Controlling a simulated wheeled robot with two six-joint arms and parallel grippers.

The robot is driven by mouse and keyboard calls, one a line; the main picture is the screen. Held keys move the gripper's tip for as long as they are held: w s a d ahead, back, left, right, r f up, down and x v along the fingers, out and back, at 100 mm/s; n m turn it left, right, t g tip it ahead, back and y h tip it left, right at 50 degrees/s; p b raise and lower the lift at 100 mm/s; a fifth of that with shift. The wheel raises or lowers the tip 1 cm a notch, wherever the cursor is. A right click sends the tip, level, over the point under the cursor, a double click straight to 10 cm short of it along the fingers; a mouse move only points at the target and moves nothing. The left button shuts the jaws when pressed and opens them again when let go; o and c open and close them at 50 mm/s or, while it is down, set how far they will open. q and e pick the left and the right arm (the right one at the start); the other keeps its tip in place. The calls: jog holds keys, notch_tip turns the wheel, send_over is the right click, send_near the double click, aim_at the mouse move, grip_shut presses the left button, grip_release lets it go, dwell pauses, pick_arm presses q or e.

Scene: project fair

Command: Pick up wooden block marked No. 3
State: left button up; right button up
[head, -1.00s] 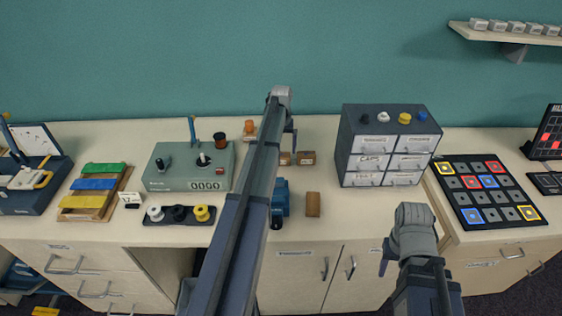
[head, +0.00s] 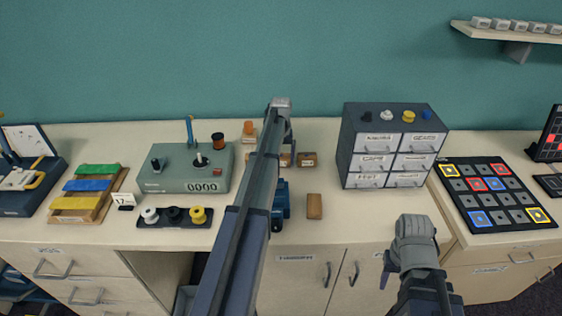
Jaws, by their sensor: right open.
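Several small wooden blocks lie on the bench. One block (head: 306,159) and another block (head: 285,160), partly covered by my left arm, sit side by side near the middle. A third, longer block (head: 314,206) lies closer to the front edge. No number can be read on any of them, so I cannot tell which is No. 3. My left gripper (head: 289,141) hangs over the bench just beside the two middle blocks; its fingers are mostly hidden by its arm. My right gripper (head: 384,270) is low at the front of the bench, open, away from the blocks.
A drawer box (head: 345,147) stands right of the blocks. A green counter device (head: 165,182) and a row of spools (head: 173,216) are left. A blue object (head: 282,203) is half hidden behind my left arm.

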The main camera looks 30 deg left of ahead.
pick_arm(q)
jog(key=c, duration=0.7)
jog(key=shift+r, duration=0.1)
notch_tip(320, 180, up, 10)
jog(key=p, duration=1)
jog(key=shift+s, duration=0.1)
